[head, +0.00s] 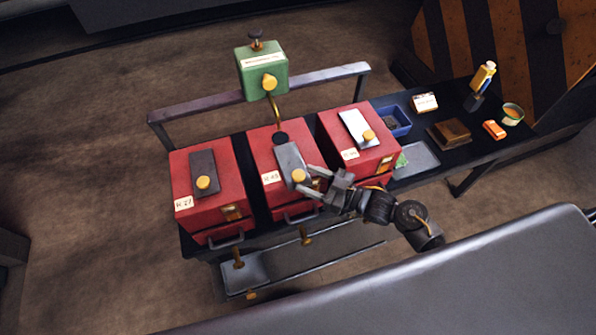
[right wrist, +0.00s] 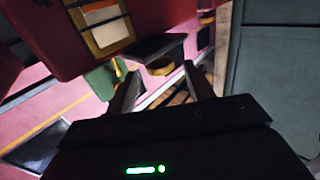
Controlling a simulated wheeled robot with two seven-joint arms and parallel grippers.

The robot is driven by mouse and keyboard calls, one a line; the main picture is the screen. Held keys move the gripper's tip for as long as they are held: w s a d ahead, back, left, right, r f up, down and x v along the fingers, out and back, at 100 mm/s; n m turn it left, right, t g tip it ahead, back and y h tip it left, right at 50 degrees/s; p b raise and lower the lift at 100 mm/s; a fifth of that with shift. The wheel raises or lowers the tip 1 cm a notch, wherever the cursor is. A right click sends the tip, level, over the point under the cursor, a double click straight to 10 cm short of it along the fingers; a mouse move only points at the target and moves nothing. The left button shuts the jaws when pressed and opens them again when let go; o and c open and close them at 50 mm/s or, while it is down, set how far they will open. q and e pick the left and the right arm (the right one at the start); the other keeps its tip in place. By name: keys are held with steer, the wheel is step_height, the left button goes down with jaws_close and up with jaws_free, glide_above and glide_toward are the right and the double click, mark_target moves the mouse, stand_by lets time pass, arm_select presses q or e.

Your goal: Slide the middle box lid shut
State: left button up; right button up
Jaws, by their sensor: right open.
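The middle red box (head: 268,158) stands between two other red boxes. Its grey lid (head: 288,156) sits toward the near side of the top, with a round dark opening (head: 281,138) uncovered behind it. A yellow knob (head: 298,175) stands on the lid's near end. My right gripper (head: 310,180) is open and empty, its fingertips close to the knob. In the right wrist view the knob (right wrist: 160,68) shows under the dark lid plate (right wrist: 158,46), ahead of and between the fingers (right wrist: 158,88). I cannot tell whether they touch it. My left gripper is not in view.
The left red box (head: 223,178) and right red box (head: 378,155) have lids with yellow knobs. A green box (head: 262,72) with a curved pipe stands above the middle box, near a grey rail (head: 315,77). A blue tray (head: 397,122) and small items lie right.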

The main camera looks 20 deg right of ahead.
mark_target(304, 178)
steer(key=shift+p+x, duration=0.35)
steer(key=shift+x, duration=1.6)
steer(key=shift+c, duration=0.4)
jaws_close()
